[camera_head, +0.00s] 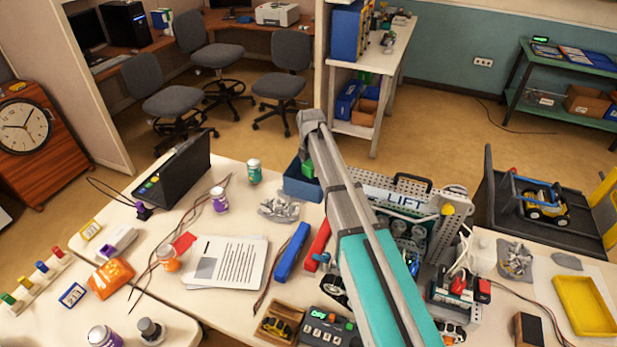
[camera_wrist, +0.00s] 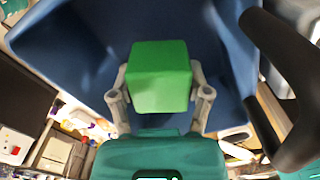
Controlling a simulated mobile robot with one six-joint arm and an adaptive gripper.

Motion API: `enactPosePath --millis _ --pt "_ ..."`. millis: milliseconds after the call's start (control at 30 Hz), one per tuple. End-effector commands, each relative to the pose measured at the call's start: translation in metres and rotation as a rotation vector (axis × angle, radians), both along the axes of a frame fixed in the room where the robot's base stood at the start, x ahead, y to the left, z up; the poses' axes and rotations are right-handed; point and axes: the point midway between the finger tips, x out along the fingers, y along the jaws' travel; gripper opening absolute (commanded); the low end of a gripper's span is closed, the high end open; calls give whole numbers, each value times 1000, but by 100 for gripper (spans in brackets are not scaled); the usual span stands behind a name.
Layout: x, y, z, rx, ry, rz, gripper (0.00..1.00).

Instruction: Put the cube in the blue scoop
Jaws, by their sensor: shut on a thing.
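The green cube (camera_wrist: 160,76) is between the two grey fingers of my gripper (camera_wrist: 161,84) in the wrist view. My gripper is shut on it. The blue scoop (camera_wrist: 75,50) spreads behind and around the cube in that view. In the head view the blue scoop (camera_head: 302,186) stands at the table's back edge, with part of the green cube (camera_head: 308,169) showing at its opening. My arm hides the scoop's right side and most of my gripper there. I cannot tell whether the cube touches the scoop's floor.
A teal bottle (camera_head: 254,171) stands left of the scoop, and crumpled grey material (camera_head: 279,208) lies in front. The pegboard lift rig (camera_head: 425,215) is close on the right. A dark curved bar (camera_wrist: 285,70) shows at the wrist view's right. A laptop (camera_head: 172,172) stands farther left.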

Motion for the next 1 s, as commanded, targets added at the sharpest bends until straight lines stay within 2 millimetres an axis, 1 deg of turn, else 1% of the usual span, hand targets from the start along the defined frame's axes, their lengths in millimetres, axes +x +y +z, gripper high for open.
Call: enactPosePath --millis 400,500,1000 --pt "0 -1 -32 0 0 -1 16" --pt "0 -1 -36 0 0 -1 16" --pt "0 -2 -39 0 0 -2 16"
